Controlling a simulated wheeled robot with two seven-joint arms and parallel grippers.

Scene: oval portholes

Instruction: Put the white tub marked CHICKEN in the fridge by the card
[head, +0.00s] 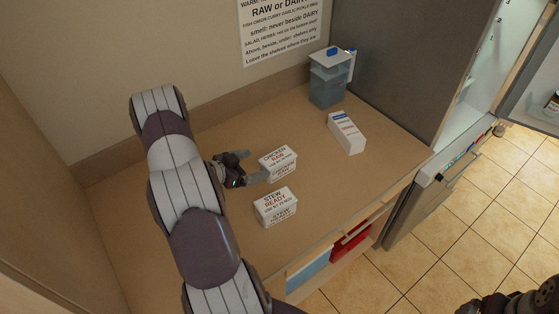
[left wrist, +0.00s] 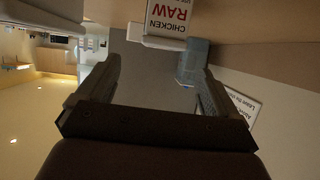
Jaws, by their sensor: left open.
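The white tub marked CHICKEN RAW (head: 278,162) stands upright on the brown counter. My left gripper (head: 254,167) is open just left of this tub, its fingers pointing toward it; I cannot tell whether they touch it. In the left wrist view the CHICKEN tub (left wrist: 167,18) shows upside down at the top, beyond the open fingers (left wrist: 152,75). The card (head: 283,28) hangs on the back wall, partly cut off. The fridge (head: 480,70) stands open at the right. A dark part of my right arm (head: 512,301) shows at the lower right; its fingers are not clear.
A similar white tub marked STEW READY (head: 275,206) stands close in front of the CHICKEN tub. A blue clear container (head: 328,82) and a white box (head: 346,132) stand farther right. A drawer with red and blue items (head: 350,243) is at the counter's front. Counter between is clear.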

